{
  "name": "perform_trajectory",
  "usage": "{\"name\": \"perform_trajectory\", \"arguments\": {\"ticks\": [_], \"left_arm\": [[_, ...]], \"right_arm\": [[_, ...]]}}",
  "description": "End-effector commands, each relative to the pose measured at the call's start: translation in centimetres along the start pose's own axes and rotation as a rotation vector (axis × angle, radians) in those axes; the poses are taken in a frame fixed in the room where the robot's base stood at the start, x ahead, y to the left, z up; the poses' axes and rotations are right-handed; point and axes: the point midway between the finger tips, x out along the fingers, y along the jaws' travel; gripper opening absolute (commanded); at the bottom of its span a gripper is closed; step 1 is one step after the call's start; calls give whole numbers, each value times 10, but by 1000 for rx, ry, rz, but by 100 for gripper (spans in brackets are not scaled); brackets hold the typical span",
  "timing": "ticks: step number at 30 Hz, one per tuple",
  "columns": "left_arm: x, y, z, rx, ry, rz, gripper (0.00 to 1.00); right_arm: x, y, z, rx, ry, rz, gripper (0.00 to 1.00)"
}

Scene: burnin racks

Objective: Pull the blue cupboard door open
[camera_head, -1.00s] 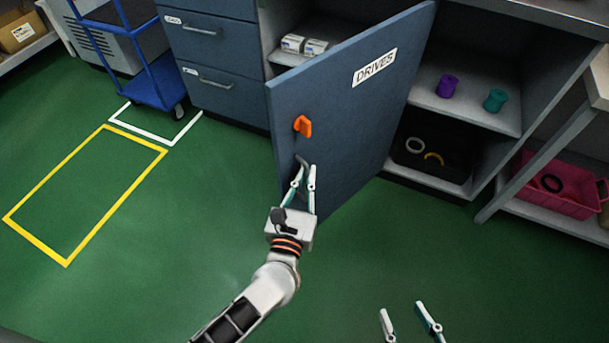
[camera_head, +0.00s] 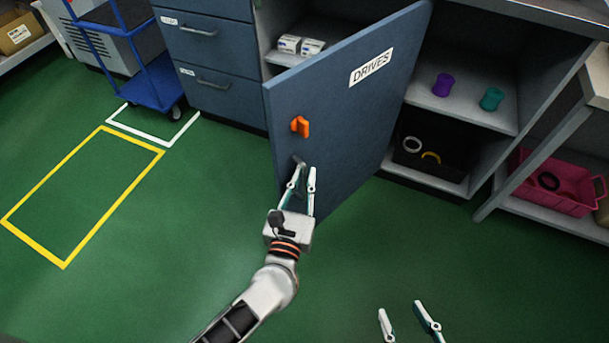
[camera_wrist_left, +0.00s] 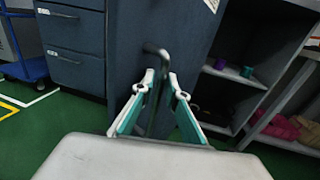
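The blue cupboard door (camera_head: 340,120), labelled DRIVES, stands swung well out from its cupboard, with shelves showing on both sides of it. An orange latch (camera_head: 300,126) sits near its free edge. Below that is a dark bar handle (camera_head: 298,161), which also shows in the left wrist view (camera_wrist_left: 157,58). My left gripper (camera_head: 306,170) has its fingers on either side of the handle, drawn in close around it; the exact contact is hard to see. My right gripper (camera_head: 401,308) is open and empty over the floor at the bottom of the head view.
Blue drawers (camera_head: 208,50) stand left of the door, and a blue trolley (camera_head: 155,80) is beside them. The cupboard shelf holds a purple spool (camera_head: 442,85) and a teal spool (camera_head: 491,99). A pink crate (camera_head: 552,185) is at the right. The green floor in front is clear.

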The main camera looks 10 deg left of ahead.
Motion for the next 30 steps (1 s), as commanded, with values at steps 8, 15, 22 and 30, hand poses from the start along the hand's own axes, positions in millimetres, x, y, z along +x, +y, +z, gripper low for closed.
{"name": "perform_trajectory", "arguments": {"ticks": [8, 15, 22, 30], "left_arm": [[-43, 0, -2, 1, 4, -2, 14], [-68, 0, -1, 0, 3, -1, 14], [-71, 0, -1, 0, 2, 0, 14], [-67, 7, 10, 77, -39, -31, 0]], "right_arm": [[-1, 0, 0, 1, -1, 1, 40], [-1, 0, 0, 1, -1, 1, 40], [-1, 0, 0, 0, -1, 1, 40], [-2, 3, -7, -9, 10, 6, 40]]}}
